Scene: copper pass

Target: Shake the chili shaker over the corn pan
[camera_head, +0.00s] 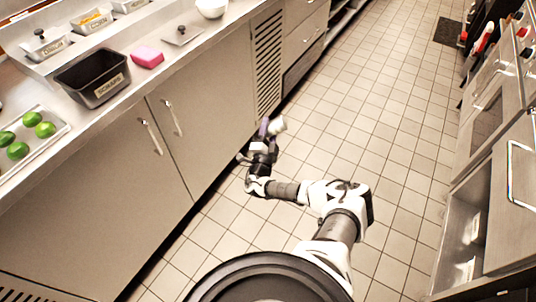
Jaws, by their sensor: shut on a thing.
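My gripper (265,137) is over the floor aisle, out from the counter's cabinet doors. It is shut on a small white and purple thing (278,125), which appears to be the chili shaker; it is tilted, and no label on it can be read. The fingers are small and partly hidden by the wrist. The corn pan (97,24) is set in the back row of the counter at top left, with yellow contents and a label that seems to read corn. My gripper is well to the right of the pan and nearer to me, apart from it.
On the counter are a black scraps bin (72,86), a pink sponge (147,56), a lidded pan (42,44), a loose lid (182,36), a white bowl (211,8) and a tray (63,128) with several limes. Ovens (500,95) line the right; the tiled floor between is clear.

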